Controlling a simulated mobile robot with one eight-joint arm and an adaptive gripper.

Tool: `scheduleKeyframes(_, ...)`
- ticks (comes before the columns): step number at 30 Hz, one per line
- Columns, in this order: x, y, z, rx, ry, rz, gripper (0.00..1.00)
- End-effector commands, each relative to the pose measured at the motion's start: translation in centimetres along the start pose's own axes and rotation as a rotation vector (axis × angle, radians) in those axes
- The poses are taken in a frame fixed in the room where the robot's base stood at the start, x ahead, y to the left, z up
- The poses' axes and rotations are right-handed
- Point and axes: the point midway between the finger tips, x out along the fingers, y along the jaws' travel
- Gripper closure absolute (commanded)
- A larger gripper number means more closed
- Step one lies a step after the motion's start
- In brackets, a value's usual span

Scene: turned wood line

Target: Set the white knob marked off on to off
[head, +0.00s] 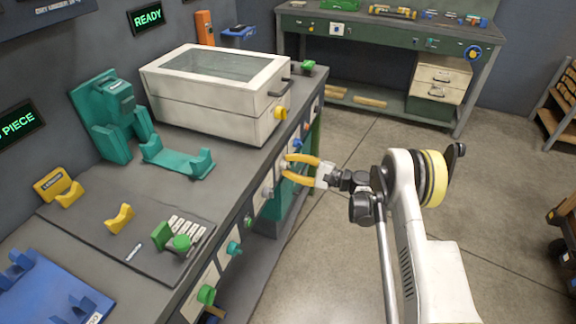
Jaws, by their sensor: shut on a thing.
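My gripper (286,167) has two yellow fingers and reaches in from the right to the front panel of the long grey bench (225,190). Its fingertips are closed around a small pale knob (284,163) on that panel, mostly hidden by the fingers. Any off and on marks are too small to read, so I cannot tell which way the held knob points.
More knobs line the panel: blue (298,145), teal (233,248) and green (206,294). The floor (345,215) to the right is open.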

Motion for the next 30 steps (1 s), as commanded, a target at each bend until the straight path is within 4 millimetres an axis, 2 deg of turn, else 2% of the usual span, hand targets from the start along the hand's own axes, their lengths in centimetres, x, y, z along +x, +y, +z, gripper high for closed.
scheduleKeyframes(2, 0.0, 0.0, 0.0, 0.0, 0.0, 0.0, 1.0)
scheduleKeyframes(3, 0.0, 0.0, 0.0, 0.0, 0.0, 0.0, 0.59)
scheduleKeyframes(4, 0.0, 0.0, 0.0, 0.0, 0.0, 0.0, 0.5)
scheduleKeyframes(5, 0.0, 0.0, 0.0, 0.0, 0.0, 0.0, 0.47)
scheduleKeyframes(13, 0.0, 0.0, 0.0, 0.001, 0.0, 0.0, 0.47)
scheduleKeyframes(17, -0.9, 0.0, 0.0, 0.001, 0.001, 0.0, 0.47)
scheduleKeyframes(30, -9.9, 0.0, -0.1, 0.0, 0.002, -0.001, 0.47)
